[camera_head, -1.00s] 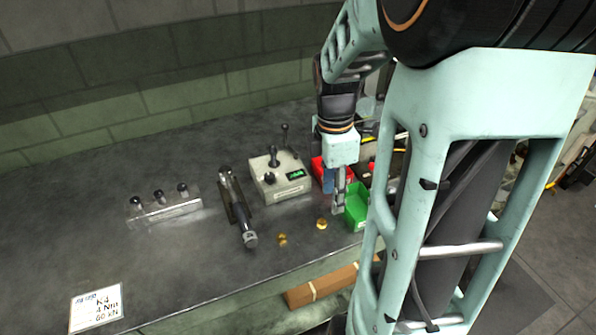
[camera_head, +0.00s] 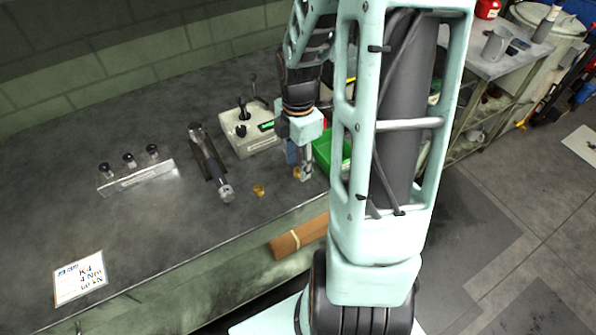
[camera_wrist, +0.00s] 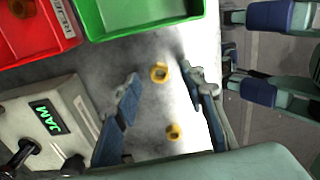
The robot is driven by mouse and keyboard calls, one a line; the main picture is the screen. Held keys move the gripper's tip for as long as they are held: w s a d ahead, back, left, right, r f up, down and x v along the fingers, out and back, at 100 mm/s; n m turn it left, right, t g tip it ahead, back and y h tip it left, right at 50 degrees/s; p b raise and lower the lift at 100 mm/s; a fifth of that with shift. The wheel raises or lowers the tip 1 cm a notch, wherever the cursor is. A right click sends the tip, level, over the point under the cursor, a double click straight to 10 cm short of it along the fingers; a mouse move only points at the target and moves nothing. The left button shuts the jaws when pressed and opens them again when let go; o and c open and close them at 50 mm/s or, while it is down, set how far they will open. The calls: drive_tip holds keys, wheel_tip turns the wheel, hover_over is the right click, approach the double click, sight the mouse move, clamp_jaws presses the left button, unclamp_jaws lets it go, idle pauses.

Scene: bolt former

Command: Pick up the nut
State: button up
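Two small brass-coloured pieces lie apart on the dark bench top. The piece nearer my gripper, a ring-like nut (camera_head: 297,173), has a visible hole in the wrist view (camera_wrist: 159,72). The other brass piece (camera_head: 259,190) lies to its left in the head view and lower in the wrist view (camera_wrist: 173,131); it also looks like a nut. My gripper (camera_head: 305,174) points down, close beside the nearer nut. In the wrist view its fingers (camera_wrist: 160,76) are spread and empty, with that nut showing between the tips. I cannot tell how high the tips are above the bench.
A green bin (camera_wrist: 140,14) and a red bin (camera_wrist: 32,35) stand close to my gripper. A control box (camera_head: 247,133) with a lit "JAM" display, a dark cylindrical tool (camera_head: 210,163) and a stand with black knobs (camera_head: 136,178) are left. The bench's front edge is near.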

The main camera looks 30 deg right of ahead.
drive_tip(key=shift+f, duration=0.7)
clamp_jaws()
drive_tip(key=shift+r, duration=0.25)
